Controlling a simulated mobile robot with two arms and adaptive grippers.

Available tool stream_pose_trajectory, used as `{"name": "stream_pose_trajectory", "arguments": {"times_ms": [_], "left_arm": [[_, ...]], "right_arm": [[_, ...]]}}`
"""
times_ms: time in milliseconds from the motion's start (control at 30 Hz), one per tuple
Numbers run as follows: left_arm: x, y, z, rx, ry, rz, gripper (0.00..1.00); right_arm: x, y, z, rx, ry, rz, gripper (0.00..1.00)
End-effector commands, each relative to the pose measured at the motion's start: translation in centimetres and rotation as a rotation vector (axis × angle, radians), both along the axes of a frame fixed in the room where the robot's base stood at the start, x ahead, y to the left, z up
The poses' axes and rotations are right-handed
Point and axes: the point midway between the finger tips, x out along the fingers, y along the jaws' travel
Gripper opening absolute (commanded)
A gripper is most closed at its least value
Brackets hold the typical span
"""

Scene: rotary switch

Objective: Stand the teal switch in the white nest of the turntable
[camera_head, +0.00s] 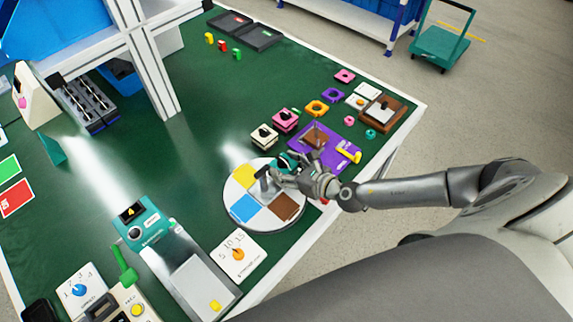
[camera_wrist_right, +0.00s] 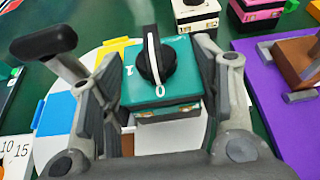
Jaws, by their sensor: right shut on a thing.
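The teal switch (camera_wrist_right: 184,60) has a black knob with a white line and the marks 0 and 1 on its top face. My right gripper (camera_head: 279,172) is shut on it, with one finger on each side in the right wrist view. The switch looks upright, over the turntable (camera_head: 233,183). The white nest (camera_wrist_right: 172,138) shows below and in front of the switch in the right wrist view. I cannot tell whether the switch touches it. The turntable's yellow (camera_head: 243,177), blue (camera_head: 244,208) and brown (camera_head: 286,206) nests are empty. My left gripper is not in view.
Cream (camera_head: 264,136) and pink (camera_head: 286,120) switches stand behind the turntable. A purple mat (camera_head: 343,148) with a brown block lies behind my right gripper. A white dial plate (camera_head: 238,257) lies in front.

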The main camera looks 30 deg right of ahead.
Motion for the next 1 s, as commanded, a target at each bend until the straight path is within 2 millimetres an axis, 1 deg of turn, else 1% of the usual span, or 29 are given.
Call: {"name": "stream_pose_trajectory", "arguments": {"times_ms": [33, 133, 167, 233, 300, 367, 600, 767, 833, 967, 1000], "left_arm": [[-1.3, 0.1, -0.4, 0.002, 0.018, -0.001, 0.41], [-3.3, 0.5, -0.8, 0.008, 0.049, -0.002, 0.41], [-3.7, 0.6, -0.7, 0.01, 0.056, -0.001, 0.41], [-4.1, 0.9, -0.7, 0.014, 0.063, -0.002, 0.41], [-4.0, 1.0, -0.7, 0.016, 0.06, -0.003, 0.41], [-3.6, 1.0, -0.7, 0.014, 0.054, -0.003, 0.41], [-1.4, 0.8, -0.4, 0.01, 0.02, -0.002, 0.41], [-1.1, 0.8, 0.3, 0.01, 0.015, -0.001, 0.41], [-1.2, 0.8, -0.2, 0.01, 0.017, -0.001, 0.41], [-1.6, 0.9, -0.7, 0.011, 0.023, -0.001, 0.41], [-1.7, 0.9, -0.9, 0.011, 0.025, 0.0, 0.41]], "right_arm": [[0.1, 0.0, -0.2, 0.001, -0.002, 0.0, 0.24], [0.1, 0.0, -0.5, 0.001, -0.003, 0.0, 0.24], [0.1, 0.0, -0.4, 0.001, -0.002, 0.0, 0.61], [0.1, 0.0, -0.3, 0.001, -0.002, 0.0, 0.7], [0.1, 0.0, -0.3, 0.001, -0.002, 0.0, 0.78], [0.1, 0.0, -0.3, 0.001, -0.002, 0.0, 0.78], [0.1, 0.0, -0.3, 0.001, -0.002, 0.0, 0.78], [0.1, 0.0, 0.5, 0.0, -0.002, 0.0, 0.78], [-1.0, -0.4, 0.4, -0.001, 0.0, -0.001, 0.78], [-3.1, -1.1, 1.3, -0.002, 0.0, 0.002, 0.78], [-4.0, -1.4, 1.5, -0.002, 0.002, 0.002, 0.78]]}}
